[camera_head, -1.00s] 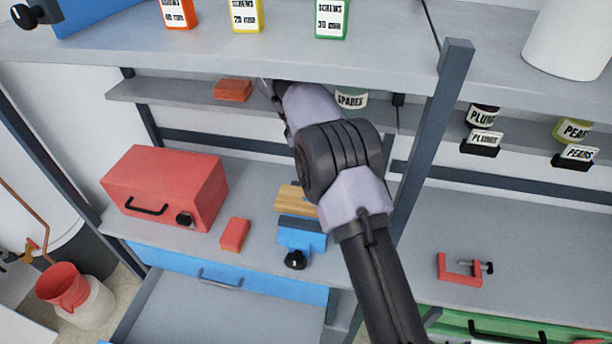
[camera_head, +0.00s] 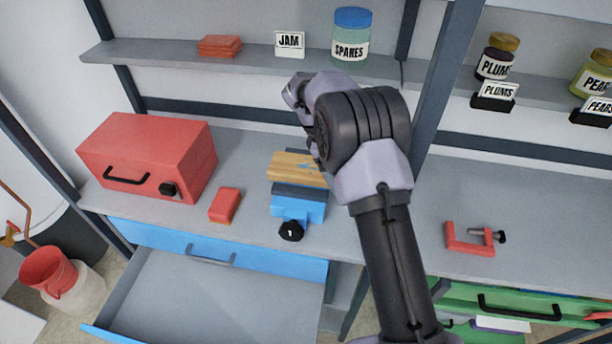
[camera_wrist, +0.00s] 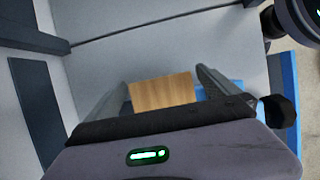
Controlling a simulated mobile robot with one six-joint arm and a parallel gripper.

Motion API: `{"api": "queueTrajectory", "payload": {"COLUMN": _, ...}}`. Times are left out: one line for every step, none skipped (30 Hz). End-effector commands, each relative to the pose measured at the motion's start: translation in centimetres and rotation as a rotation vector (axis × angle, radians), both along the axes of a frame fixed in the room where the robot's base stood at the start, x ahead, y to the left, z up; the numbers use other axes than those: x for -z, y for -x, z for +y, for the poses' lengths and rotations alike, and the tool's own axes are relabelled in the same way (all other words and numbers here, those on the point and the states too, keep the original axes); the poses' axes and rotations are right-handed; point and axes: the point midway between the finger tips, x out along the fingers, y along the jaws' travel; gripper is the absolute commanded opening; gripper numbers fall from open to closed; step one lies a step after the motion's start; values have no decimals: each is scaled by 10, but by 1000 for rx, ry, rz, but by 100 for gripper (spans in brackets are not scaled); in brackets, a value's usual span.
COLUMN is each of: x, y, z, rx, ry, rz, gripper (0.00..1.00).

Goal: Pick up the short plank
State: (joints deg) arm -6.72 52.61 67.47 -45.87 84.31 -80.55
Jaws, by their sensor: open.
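The short plank (camera_head: 292,168), a light wooden piece, is at the blue vise (camera_head: 299,205) on the workbench. Whether the vise jaws clamp it I cannot tell. In the wrist view the plank (camera_wrist: 163,92) shows between my fingers, with part of the blue vise (camera_wrist: 225,88) to its right. My gripper (camera_wrist: 163,77) is open, one finger on each side of the plank in that picture, with no visible contact. In the head view my arm hides most of the gripper, just above and right of the plank.
A red toolbox (camera_head: 150,155) and a red block (camera_head: 225,205) stand left of the vise. The shelf (camera_head: 190,53) above holds red pieces (camera_head: 219,46), a JAM label and a SPARES jar (camera_head: 351,35). The blue drawer (camera_head: 210,300) below is open. A red clamp (camera_head: 468,238) lies right.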

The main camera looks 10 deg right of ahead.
Motion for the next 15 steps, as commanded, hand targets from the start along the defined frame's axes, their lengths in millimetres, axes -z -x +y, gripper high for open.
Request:
{"api": "queueTrajectory", "payload": {"x": 2, "y": 0, "z": -1, "rx": 0, "ry": 0, "rz": 0, "gripper": 100}}
{"api": "queueTrajectory", "payload": {"x": 1, "y": 0, "z": -1, "rx": 0, "ry": 0, "rz": 0, "gripper": 100}}
{"api": "queueTrajectory", "payload": {"x": 1, "y": 0, "z": -1, "rx": 0, "ry": 0, "rz": 0, "gripper": 100}}
{"api": "queueTrajectory", "payload": {"x": 0, "y": 0, "z": -1, "rx": 0, "ry": 0, "rz": -1, "gripper": 100}}
{"api": "queueTrajectory", "payload": {"x": 0, "y": 0, "z": -1, "rx": 0, "ry": 0, "rz": -1, "gripper": 100}}
{"api": "queueTrajectory", "payload": {"x": 0, "y": 0, "z": -1, "rx": 0, "ry": 0, "rz": -1, "gripper": 100}}
{"api": "queueTrajectory", "payload": {"x": 0, "y": 0, "z": -1, "rx": 0, "ry": 0, "rz": -1, "gripper": 94}}
{"api": "queueTrajectory", "payload": {"x": 0, "y": 0, "z": -1, "rx": 0, "ry": 0, "rz": -1, "gripper": 88}}
{"api": "queueTrajectory", "payload": {"x": 0, "y": 0, "z": -1, "rx": 0, "ry": 0, "rz": -1, "gripper": 80}}
{"api": "queueTrajectory", "payload": {"x": 0, "y": 0, "z": -1, "rx": 0, "ry": 0, "rz": 0, "gripper": 74}}
{"api": "queueTrajectory", "payload": {"x": 0, "y": 0, "z": 0, "rx": 0, "ry": 0, "rz": -1, "gripper": 69}}
{"api": "queueTrajectory", "payload": {"x": 0, "y": 0, "z": 0, "rx": 0, "ry": 0, "rz": 0, "gripper": 61}}
{"api": "queueTrajectory", "payload": {"x": 0, "y": 0, "z": 0, "rx": 0, "ry": 0, "rz": 0, "gripper": 55}}
{"api": "queueTrajectory", "payload": {"x": 0, "y": 0, "z": 0, "rx": 0, "ry": 0, "rz": 0, "gripper": 49}}
{"api": "queueTrajectory", "payload": {"x": 0, "y": 0, "z": 0, "rx": 0, "ry": 0, "rz": 0, "gripper": 41}}
